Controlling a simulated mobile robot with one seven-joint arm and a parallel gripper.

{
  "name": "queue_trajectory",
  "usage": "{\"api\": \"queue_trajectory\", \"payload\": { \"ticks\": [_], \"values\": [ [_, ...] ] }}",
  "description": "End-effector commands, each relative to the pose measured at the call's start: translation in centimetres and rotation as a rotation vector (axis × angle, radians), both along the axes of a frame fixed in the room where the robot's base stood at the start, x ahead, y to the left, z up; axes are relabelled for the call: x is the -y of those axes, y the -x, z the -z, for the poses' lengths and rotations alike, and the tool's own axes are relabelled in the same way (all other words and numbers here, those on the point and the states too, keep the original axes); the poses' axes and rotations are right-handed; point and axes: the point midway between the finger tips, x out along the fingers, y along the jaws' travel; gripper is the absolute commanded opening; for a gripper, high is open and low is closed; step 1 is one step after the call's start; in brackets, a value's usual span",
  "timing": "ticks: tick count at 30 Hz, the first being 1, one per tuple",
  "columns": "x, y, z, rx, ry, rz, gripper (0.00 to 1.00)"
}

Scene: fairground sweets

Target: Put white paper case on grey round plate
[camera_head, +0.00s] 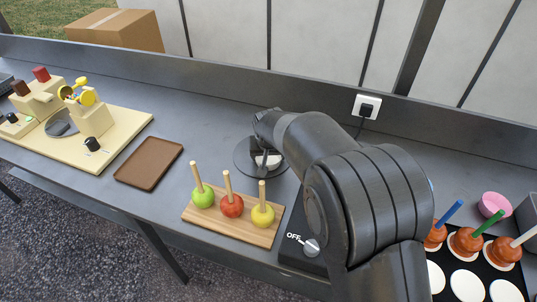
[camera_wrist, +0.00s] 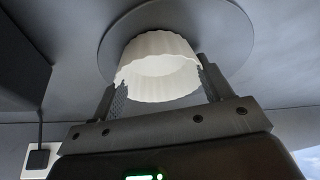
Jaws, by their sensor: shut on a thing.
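The white paper case (camera_wrist: 160,58) is a fluted cup between the two fingers of my gripper (camera_wrist: 156,78) in the wrist view. My gripper is shut on it. The grey round plate (camera_wrist: 218,22) lies directly behind the case in that view. In the head view, the case (camera_head: 272,161) shows as a small white patch beside my gripper (camera_head: 262,158), over the grey round plate (camera_head: 242,162) on the counter. My arm hides part of the plate. I cannot tell whether the case touches the plate.
A wooden board (camera_head: 198,218) with green, red and yellow stick apples stands just in front of the plate. A brown tray (camera_head: 149,164) lies to the left. A dark unit with an OFF knob (camera_head: 311,247) is at front right. A wall socket (camera_head: 367,107) is behind.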

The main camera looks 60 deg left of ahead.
Motion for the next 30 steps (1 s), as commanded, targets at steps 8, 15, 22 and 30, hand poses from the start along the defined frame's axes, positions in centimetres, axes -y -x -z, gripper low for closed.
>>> {"api": "queue_trajectory", "payload": {
  "ticks": [8,15,22,30],
  "values": [
    [0.0,0.0,0.2,0.000,0.000,0.000,0.51],
    [0.0,0.0,0.2,0.000,0.000,0.000,0.89],
    [0.0,0.0,0.2,0.000,0.000,0.000,0.94],
    [0.5,0.2,-1.8,0.000,-0.003,0.000,0.94]
  ]
}}
